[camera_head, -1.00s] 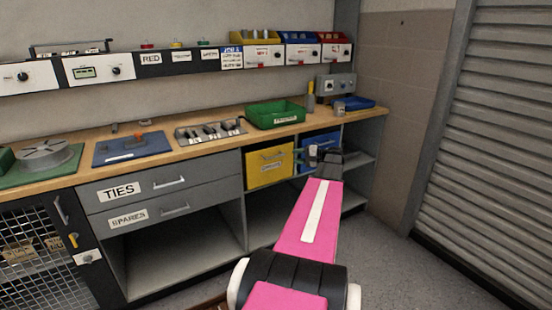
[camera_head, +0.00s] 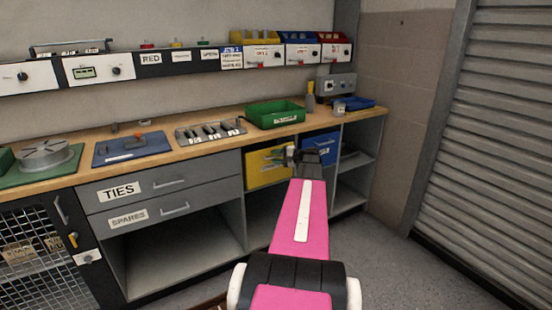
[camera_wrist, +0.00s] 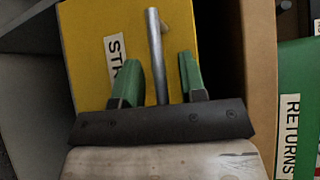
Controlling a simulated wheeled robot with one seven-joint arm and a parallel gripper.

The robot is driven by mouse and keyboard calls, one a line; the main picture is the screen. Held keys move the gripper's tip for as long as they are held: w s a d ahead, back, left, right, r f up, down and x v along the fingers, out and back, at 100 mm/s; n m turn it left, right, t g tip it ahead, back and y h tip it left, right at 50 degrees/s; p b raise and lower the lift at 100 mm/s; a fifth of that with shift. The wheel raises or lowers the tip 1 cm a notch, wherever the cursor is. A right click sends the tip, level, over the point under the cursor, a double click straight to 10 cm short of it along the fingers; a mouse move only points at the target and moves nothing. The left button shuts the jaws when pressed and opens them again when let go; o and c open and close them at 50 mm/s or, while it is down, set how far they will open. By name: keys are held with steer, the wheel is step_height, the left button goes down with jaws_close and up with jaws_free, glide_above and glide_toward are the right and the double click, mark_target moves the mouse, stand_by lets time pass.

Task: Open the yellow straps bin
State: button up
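The yellow straps bin (camera_head: 262,172) sits in the cubby under the worktop, left of the blue bin; its right part is hidden by my gripper in the head view. In the wrist view its yellow front (camera_wrist: 84,40) fills the middle, with a partly hidden "ST..." label and a grey bar handle (camera_wrist: 155,45). My gripper (camera_wrist: 157,75) is open, with one green finger on each side of the handle. I cannot tell whether either finger touches it. The gripper also shows in the head view (camera_head: 289,157) in front of the bin.
The blue bin (camera_head: 320,148) is right of the yellow one. A green bin (camera_head: 275,115) stands on the wooden worktop above, and its "RETURNS" label (camera_wrist: 290,130) shows at the right of the wrist view. Drawers (camera_head: 165,184) are to the left. The floor at right is clear.

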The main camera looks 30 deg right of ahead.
jaws_close()
steer(key=shift+s+f, duration=0.2)
steer(key=shift+s, duration=0.35)
steer(key=shift+s+f, duration=0.2)
steer(key=shift+s, duration=0.3)
jaws_free()
steer(key=v, duration=1)
steer(key=shift+s+d, duration=0.25)
steer(key=shift+d, duration=0.05)
